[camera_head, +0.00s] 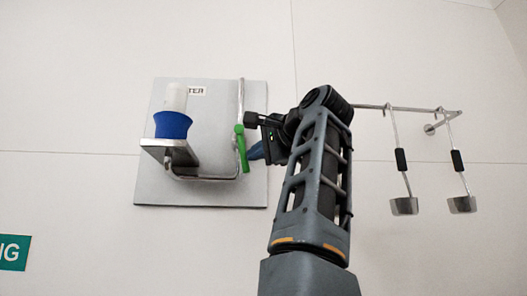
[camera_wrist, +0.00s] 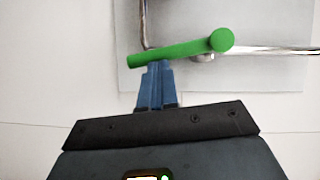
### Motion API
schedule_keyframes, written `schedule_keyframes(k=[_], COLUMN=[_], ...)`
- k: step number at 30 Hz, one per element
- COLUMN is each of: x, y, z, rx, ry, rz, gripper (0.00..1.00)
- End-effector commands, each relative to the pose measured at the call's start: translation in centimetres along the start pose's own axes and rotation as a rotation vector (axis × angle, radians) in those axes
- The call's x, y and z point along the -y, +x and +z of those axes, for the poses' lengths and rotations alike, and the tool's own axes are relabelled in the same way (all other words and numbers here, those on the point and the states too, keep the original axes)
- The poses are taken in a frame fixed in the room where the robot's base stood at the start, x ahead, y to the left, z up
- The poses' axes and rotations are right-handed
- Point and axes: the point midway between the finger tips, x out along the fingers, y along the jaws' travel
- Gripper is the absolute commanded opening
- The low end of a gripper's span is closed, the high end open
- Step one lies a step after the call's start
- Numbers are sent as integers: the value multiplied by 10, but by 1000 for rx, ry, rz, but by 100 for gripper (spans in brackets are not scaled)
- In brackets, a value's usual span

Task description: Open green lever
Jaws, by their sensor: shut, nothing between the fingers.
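The green lever (camera_head: 241,148) sits on a bent metal pipe mounted on a grey wall panel. In the head view it stands nearly upright, slightly tilted. In the wrist view the green lever (camera_wrist: 180,49) runs across the picture, its round end at the right. My gripper (camera_head: 256,151) is just right of the lever. In the wrist view my gripper (camera_wrist: 157,66) has its blue fingers together and empty, with the tips at the lever's edge. I cannot tell whether they touch it.
The metal pipe (camera_head: 213,179) leads left to a bracket bearing a blue-and-white cylinder (camera_head: 173,124) on the grey panel (camera_head: 210,196). At the right, two ladle-like tools (camera_head: 403,205) hang from a wall rail (camera_head: 400,107). A green sign (camera_head: 14,252) is at lower left.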

Motion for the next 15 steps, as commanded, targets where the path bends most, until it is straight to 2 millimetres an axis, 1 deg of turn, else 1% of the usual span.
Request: schedule_keyframes(k=[1, 6, 15], x=[-3, -5, -6], y=[2, 5, 7], z=[3, 8, 11], rx=[2, 2, 0], ry=[27, 102, 163], rz=[-13, -57, -93], gripper=[0, 0, 0])
